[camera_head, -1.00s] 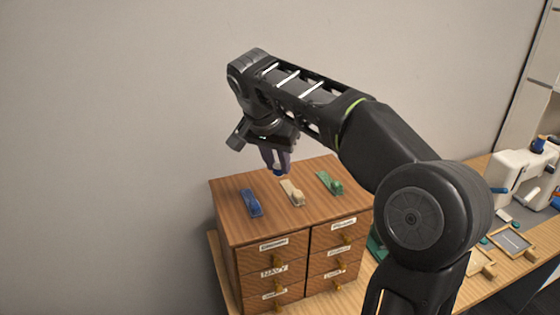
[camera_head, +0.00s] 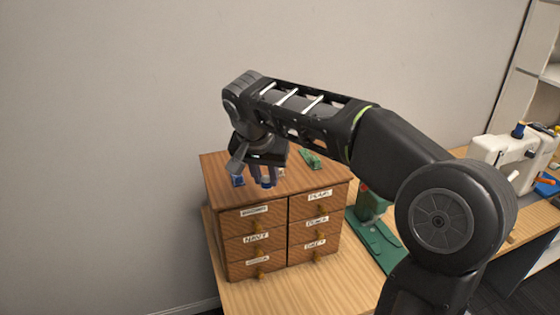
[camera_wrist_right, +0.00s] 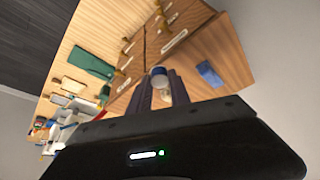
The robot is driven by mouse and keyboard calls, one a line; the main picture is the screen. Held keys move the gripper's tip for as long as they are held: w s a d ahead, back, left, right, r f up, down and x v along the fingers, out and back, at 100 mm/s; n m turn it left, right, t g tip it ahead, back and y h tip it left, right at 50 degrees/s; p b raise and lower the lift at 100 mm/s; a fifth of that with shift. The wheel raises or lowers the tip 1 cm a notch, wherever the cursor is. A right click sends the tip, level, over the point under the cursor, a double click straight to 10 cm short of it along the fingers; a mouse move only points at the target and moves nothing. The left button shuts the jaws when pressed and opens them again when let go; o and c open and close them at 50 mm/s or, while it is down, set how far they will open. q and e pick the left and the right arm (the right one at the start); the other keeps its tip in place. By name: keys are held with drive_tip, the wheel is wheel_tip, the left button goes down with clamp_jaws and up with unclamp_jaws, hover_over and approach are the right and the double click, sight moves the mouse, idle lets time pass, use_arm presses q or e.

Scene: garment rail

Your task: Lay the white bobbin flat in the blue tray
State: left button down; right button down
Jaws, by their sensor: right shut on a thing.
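My right gripper (camera_head: 263,183) hangs fingers down over the wooden drawer cabinet. It is shut on a small white and blue cylinder (camera_wrist_right: 159,77), seen between the fingers in the right wrist view; it may be the white bobbin, but it is too small to be sure. A flat blue piece (camera_head: 544,188) lies at the right edge beside the sewing machine; I cannot tell whether it is the blue tray. My left gripper is not in view.
The wooden cabinet (camera_head: 248,237) has labelled drawers with knobs. On its top lie a blue item (camera_head: 238,181), a beige one partly hidden by the gripper, and a green one (camera_head: 310,159). A green stand (camera_head: 377,242) and white sewing machine (camera_head: 497,150) stand to the right.

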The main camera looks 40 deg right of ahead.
drive_tip(key=w+a+f+n+t+y+b, duration=0.1)
drive_tip(key=w+a+f+n+y, duration=0.2)
drive_tip(key=a+f+n, duration=0.6)
drive_tip(key=a+f, duration=0.5)
drive_tip(key=a, duration=0.2)
drive_tip(key=shift+f+n+t, duration=0.3)
drive_tip(key=shift+f+n, duration=0.1)
